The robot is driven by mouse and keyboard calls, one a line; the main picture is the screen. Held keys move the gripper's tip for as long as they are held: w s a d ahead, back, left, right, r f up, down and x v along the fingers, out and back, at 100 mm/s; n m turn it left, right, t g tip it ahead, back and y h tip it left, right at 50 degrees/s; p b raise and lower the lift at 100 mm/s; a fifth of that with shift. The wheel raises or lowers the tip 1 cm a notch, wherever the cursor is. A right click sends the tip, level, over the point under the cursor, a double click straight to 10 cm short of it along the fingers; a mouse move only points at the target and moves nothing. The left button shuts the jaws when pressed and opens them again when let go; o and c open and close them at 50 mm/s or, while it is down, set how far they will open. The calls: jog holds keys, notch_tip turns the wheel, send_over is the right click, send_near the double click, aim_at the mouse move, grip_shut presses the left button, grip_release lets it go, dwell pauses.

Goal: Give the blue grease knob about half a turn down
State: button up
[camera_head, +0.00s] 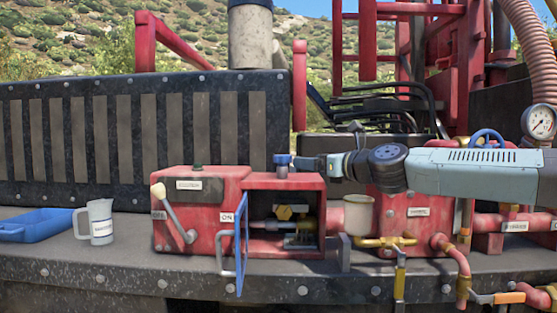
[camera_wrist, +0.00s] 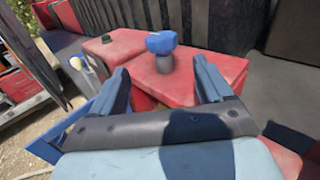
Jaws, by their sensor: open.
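The blue grease knob (camera_head: 282,160) stands upright on a short grey stem on top of the red box, above its open compartment. In the wrist view the blue knob (camera_wrist: 161,42) sits ahead, between and beyond the two fingers. My gripper (camera_head: 300,162) comes in from the right at about the knob's height. In the wrist view my gripper (camera_wrist: 161,84) is open, with one blue-grey finger on each side and nothing between the tips. In the head view the fingertips are very close to the knob; I cannot tell whether they touch it.
The red box (camera_head: 200,212) has a lever on its left part and a blue-edged door (camera_head: 240,245) standing open. A pale cup (camera_head: 357,215) and red pipes are at the right.

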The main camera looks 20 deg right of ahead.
aim_at(279, 158)
jog(key=shift+x, duration=7)
jog(key=shift+d, duration=0.15)
jog(key=c, duration=1)
jog(key=shift+o, duration=0.2)
jog(key=shift+m+t+h, duration=0.3)
jog(key=shift+m+h, duration=0.3)
